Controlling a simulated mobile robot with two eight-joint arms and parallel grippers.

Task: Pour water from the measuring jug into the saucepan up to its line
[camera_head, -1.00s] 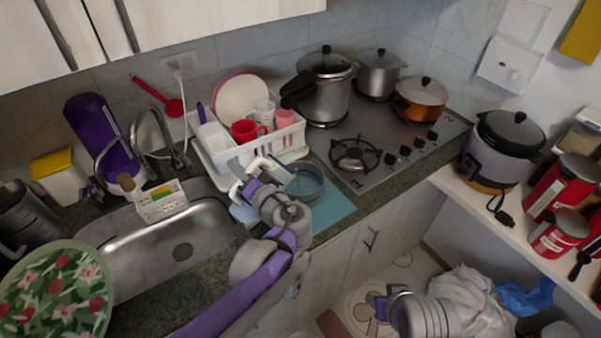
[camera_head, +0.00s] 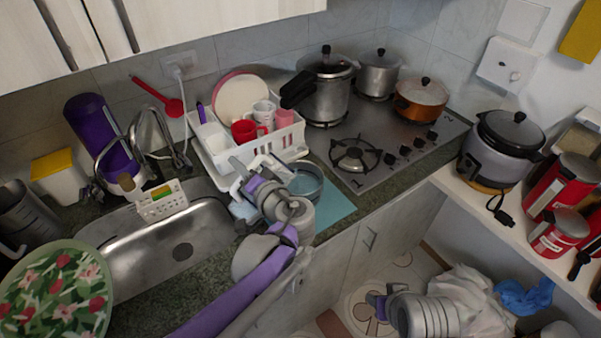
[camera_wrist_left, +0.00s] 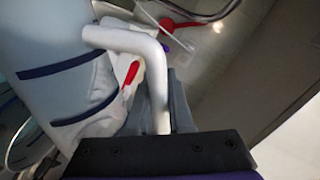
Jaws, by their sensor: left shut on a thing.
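The measuring jug (camera_wrist_left: 70,85) is pale and translucent with dark blue bands, large at the left of the left wrist view. Its white handle (camera_wrist_left: 155,75) runs between the fingers of my left gripper (camera_wrist_left: 160,110), which is shut on it. In the head view the jug (camera_head: 270,164) is mostly hidden behind my left gripper (camera_head: 246,182). The saucepan (camera_head: 309,180), a round grey see-through pot, stands on a light blue mat (camera_head: 338,207), just right of the gripper and partly covered by it. Its water level cannot be made out. My right gripper (camera_head: 377,304) is low, over the floor.
A white dish rack (camera_head: 290,146) with plates and mugs stands just behind my left gripper. The sink (camera_head: 140,258) is to the left. The hob (camera_head: 385,135) with several pots is behind right. A rice cooker (camera_head: 500,150) and red canisters stand on the right shelf.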

